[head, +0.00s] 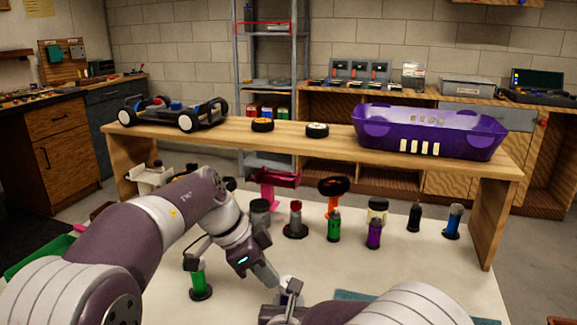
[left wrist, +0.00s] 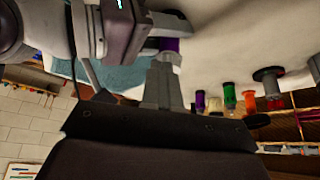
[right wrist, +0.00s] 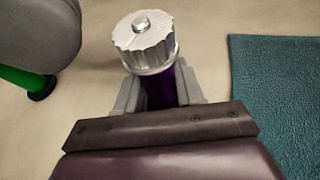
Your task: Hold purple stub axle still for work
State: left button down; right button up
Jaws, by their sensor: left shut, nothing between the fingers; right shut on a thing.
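The purple stub axle (right wrist: 160,88) stands upright in the right wrist view, with a ribbed silver cap (right wrist: 145,42) on top. My right gripper (right wrist: 158,95) is shut on its purple shaft below the cap.
A green-bodied piece (head: 197,280) on a black base stands left of my left gripper. Several coloured pieces stand farther back on the white table. A teal mat (right wrist: 280,100) lies right of the axle. A raised wooden shelf (head: 330,142) holds a car chassis (head: 172,113) and a purple body shell (head: 428,130).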

pick_arm(q)
notch_tip(320, 180, down, 2)
jog(key=shift+f, duration=0.25)
jog(key=shift+d, duration=0.1)
dwell(0.4)
jog(key=shift+w, duration=0.25)
jog(key=shift+w+a, duration=0.15)
jog(key=shift+w, duration=0.35)
jog(key=shift+w+a, duration=0.15)
jog(key=shift+w, duration=0.5)
dwell(0.3)
